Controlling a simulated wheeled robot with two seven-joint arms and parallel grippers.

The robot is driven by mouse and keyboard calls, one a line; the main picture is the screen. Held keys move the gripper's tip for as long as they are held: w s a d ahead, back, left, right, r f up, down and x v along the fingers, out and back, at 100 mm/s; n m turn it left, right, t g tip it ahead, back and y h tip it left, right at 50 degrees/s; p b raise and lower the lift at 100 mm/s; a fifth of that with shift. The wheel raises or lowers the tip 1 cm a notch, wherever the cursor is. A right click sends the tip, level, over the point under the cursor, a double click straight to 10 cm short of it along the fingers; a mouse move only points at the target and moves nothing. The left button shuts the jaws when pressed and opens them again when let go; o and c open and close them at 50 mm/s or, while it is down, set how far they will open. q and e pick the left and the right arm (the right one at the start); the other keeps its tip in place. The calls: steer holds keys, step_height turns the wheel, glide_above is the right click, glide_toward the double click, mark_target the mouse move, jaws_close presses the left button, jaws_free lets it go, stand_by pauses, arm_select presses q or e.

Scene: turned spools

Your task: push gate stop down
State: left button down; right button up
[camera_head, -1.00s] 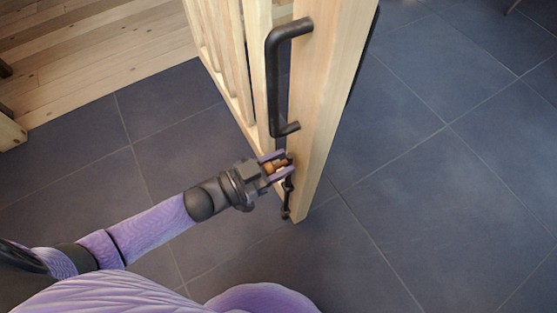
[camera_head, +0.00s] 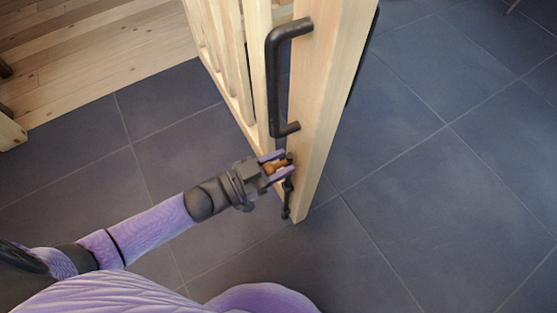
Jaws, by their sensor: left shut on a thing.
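The wooden gate (camera_head: 322,110) stands on edge to me in the middle of the head view, with a black pull handle (camera_head: 273,85) on its face. Below the handle is the gate stop, a dark rod (camera_head: 287,200) low on the gate's end, with an orange-brown knob (camera_head: 273,168) near its top. My left gripper (camera_head: 276,167) is shut on this knob, one purple finger on each side. The fingers hide part of the knob and of the rod behind it. The rod's lower tip is near the gate's bottom edge; I cannot tell whether it touches the floor. My right gripper is not in view.
Dark tiled floor (camera_head: 440,190) lies open to the right of the gate and in front of it. A light plank floor (camera_head: 90,50) is at the upper left, with a wooden piece (camera_head: 10,130) at the left edge.

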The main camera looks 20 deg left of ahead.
arm_select(q)
steer(key=shift+f, duration=0.3)
step_height(320, 180, down, 3)
steer(key=shift+b, duration=0.4)
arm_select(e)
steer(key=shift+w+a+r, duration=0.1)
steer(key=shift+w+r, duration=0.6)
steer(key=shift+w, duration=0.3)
arm_select(q)
steer(key=shift+c, duration=1.6)
jaws_free()
